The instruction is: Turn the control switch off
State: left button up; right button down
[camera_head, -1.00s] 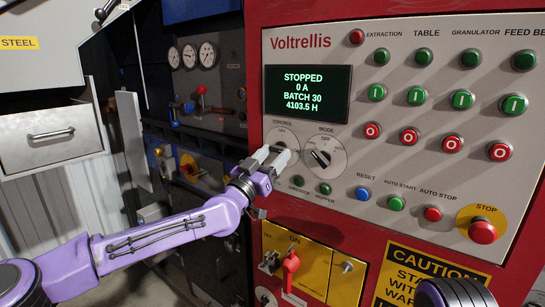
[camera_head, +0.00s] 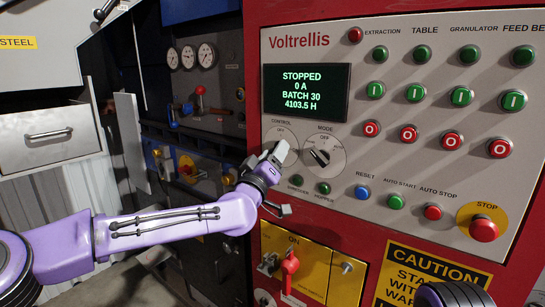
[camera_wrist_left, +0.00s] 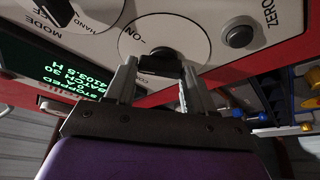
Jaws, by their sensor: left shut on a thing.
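The control switch (camera_wrist_left: 160,56) is a dark knob on a round white dial on the panel. In the head view its dial (camera_head: 281,132) is partly covered by my left gripper (camera_head: 277,153). In the left wrist view the two grey fingers of my left gripper (camera_wrist_left: 160,68) stand on either side of the knob and are shut on it. The dial's ON mark shows beside the knob there. The knob's exact pointing direction is hidden by the fingers. My right gripper is not in view.
The mode switch (camera_head: 320,157) sits just right of the control dial. The display (camera_head: 307,92) reads STOPPED, 0 A. A red stop button (camera_head: 483,230) and a red handle (camera_head: 290,263) on the yellow plate are lower.

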pick_arm(q)
jog(key=shift+d+r+n+g+y+p, duration=0.15)
jog(key=shift+n+g+y+p, duration=0.45)
jog(key=shift+n, duration=1.45)
jog(key=shift+a+r+n+g+y+p, duration=0.15)
jog(key=shift+n+y+p, duration=0.8)
jog(key=shift+n, duration=1.05)
jog(key=shift+d+r+n+g+y+p, duration=0.1)
jog(key=shift+r+n+g+y+p, duration=0.25)
jog(key=shift+n+p, duration=1.2)
jog(key=shift+f+n+b, duration=0.15)
jog(key=shift+n+b, duration=0.35)
jog(key=shift+n, duration=0.1)
jog(key=o, duration=1)
jog(key=shift+o, duration=0.2)
jog(key=shift+s, duration=0.1)
